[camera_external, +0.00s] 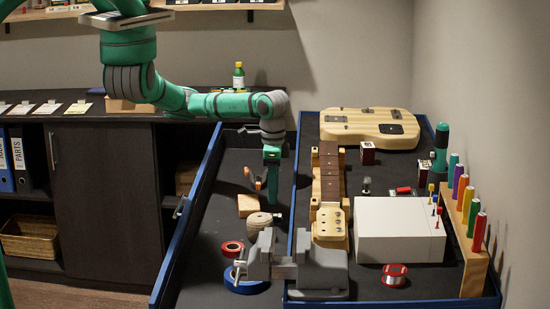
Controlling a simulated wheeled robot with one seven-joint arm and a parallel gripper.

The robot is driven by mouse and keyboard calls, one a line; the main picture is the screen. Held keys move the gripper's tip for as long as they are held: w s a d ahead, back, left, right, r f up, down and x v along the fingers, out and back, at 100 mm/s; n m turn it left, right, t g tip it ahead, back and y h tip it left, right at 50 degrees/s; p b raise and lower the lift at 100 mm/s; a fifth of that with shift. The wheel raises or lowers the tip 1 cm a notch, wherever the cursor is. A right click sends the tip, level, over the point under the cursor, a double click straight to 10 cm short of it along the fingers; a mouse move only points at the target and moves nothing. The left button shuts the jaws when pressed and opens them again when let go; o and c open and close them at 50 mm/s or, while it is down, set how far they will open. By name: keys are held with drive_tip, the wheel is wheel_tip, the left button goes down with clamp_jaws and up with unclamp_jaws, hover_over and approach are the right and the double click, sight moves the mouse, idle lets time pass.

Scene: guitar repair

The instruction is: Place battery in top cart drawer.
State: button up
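The cart's open drawer (219,158) is dark inside with a blue rim, and lies left of the cart top. My gripper (272,180) points down over the drawer, above its right half. Its fingers are seen edge-on, so I cannot tell whether they are open or shut, or whether they hold anything. I cannot identify the battery for certain. A small red and dark cylinder (403,190) lies on the cart top behind the white box, and two dark red blocks with pale tops (367,153) (424,171) stand near the guitar body.
The drawer holds a wood block (248,205), a twine spool (259,223), and red (232,249) and blue tape (246,282). A grey vise (318,270), guitar neck (329,185), guitar body (369,128), white box (400,230) and screwdriver rack (476,262) crowd the cart top.

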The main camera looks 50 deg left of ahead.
sight(273, 215)
wheel_tip(273, 215, up, 6)
drive_tip(key=shift+f, duration=0.1)
drive_tip(key=shift+f, duration=0.1)
idle(0.3)
wheel_tip(273, 215, down, 12)
drive_tip(key=shift+r, duration=1.2)
drive_tip(key=shift+r, duration=13.95)
drive_tip(key=w+d+r+m, duration=0.1)
drive_tip(key=w+d, duration=1)
drive_tip(key=shift+m, duration=0.3)
drive_tip(key=shift+d, duration=0.1)
